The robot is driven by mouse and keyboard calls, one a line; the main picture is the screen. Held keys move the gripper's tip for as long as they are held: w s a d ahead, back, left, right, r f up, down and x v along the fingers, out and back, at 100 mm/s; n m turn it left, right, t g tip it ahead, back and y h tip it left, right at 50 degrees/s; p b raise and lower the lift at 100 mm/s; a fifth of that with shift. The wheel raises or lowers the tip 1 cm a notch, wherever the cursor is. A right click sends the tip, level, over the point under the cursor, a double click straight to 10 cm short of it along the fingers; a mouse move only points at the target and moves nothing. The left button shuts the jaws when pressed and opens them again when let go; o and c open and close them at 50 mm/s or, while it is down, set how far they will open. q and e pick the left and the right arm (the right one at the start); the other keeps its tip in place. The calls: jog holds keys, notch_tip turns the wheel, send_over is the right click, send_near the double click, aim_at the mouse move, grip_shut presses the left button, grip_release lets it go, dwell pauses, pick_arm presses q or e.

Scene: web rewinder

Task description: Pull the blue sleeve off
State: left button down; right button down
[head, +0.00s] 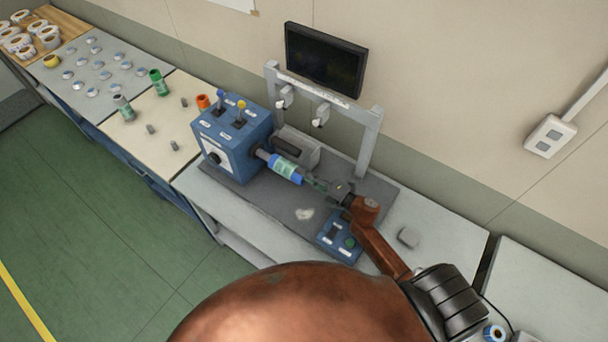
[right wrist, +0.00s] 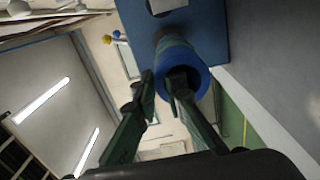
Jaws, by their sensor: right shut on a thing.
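The blue sleeve (head: 298,179) sits at the outer end of the spindle on the blue rewinder box (head: 232,135). A roll with a pale green and white label (head: 284,168) is between the sleeve and the box. In the right wrist view the sleeve (right wrist: 203,76) shows as a hollow blue ring end-on. My right gripper (head: 318,186) is at the sleeve's free end. In the right wrist view one finger of the right gripper (right wrist: 163,80) reaches into the opening and the other is outside, shut on the sleeve's wall. My left gripper is not in view.
A grey frame (head: 369,140) with a dark monitor (head: 325,58) stands behind the spindle. A blue control panel (head: 340,235) lies in front of the gripper.

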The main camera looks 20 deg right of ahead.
jog(key=shift+r, duration=0.25)
dwell(0.3)
jog(key=v, duration=1.4)
jog(key=shift+p, duration=0.45)
jog(key=shift+a+f, duration=0.1)
dwell(0.3)
